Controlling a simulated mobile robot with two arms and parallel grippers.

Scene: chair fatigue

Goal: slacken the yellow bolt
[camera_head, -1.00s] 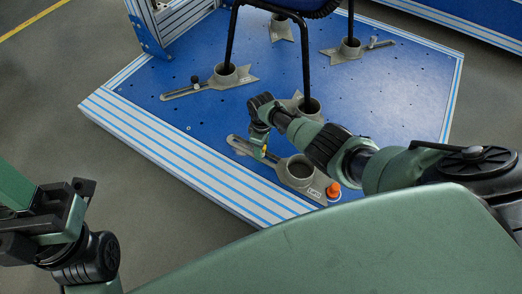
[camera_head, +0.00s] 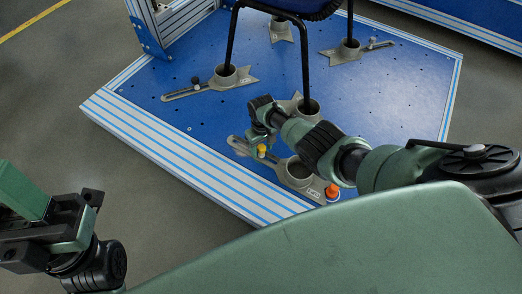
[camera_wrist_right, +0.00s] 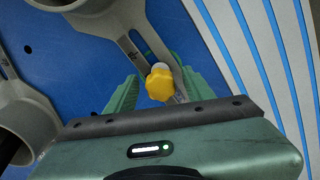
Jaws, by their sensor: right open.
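The yellow bolt (camera_head: 262,151) has a lobed head and sits in the slot of the grey clamp bracket (camera_head: 238,146) on the blue platform. In the right wrist view the yellow bolt (camera_wrist_right: 160,84) lies between the two green fingers of my right gripper (camera_wrist_right: 162,72). These fingers are open, with a gap on each side of the bolt head. In the head view my right gripper (camera_head: 260,144) is over the bracket, right at the bolt. My left gripper (camera_head: 75,215) is at the lower left, far from the platform; its jaw opening is unclear.
An orange knob (camera_head: 332,191) stands by the bracket's empty round cup (camera_head: 299,172). Black chair legs (camera_head: 305,65) stand in cups nearby, close to my right arm. Another bracket (camera_head: 212,85) with a dark knob is farther back. The striped platform edge (camera_head: 180,150) is clear.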

